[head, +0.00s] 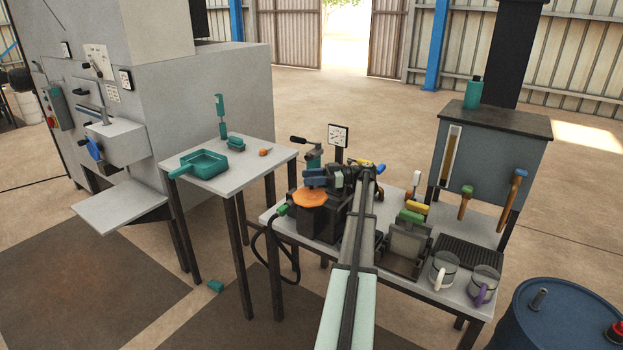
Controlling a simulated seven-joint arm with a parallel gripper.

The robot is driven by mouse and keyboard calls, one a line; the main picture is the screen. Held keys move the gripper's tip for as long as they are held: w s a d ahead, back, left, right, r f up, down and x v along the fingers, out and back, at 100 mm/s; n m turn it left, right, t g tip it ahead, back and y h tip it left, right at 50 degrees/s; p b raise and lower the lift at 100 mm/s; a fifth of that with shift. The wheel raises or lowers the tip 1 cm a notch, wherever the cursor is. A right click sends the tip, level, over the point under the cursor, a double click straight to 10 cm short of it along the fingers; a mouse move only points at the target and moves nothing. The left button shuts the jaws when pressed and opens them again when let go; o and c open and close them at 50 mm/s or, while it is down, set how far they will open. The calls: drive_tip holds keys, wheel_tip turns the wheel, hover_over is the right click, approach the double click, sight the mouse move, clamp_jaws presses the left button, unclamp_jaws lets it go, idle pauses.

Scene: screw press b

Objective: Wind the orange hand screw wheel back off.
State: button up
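The orange hand screw wheel (309,199) lies flat on top of a dark block-shaped press (322,222) at the left end of the work table. My arm reaches in from the bottom of the head view, and my gripper (322,182) is at its far end, just above and behind the wheel's far right edge. Dark and blue parts crowd together there. I cannot tell whether the fingers touch the wheel or whether they are open or shut. The wheel's far edge is partly hidden.
A side table on the left holds a teal pan (203,163). A dial gauge (339,136) stands behind the press. Right of my arm are a grey clamp-like fixture (407,243) and two mugs (443,270). A blue drum (565,315) stands at the lower right.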

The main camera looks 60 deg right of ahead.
drive_tip(key=shift+o, duration=0.4)
drive_tip(key=v, duration=0.7)
drive_tip(key=shift+s+d, duration=0.2)
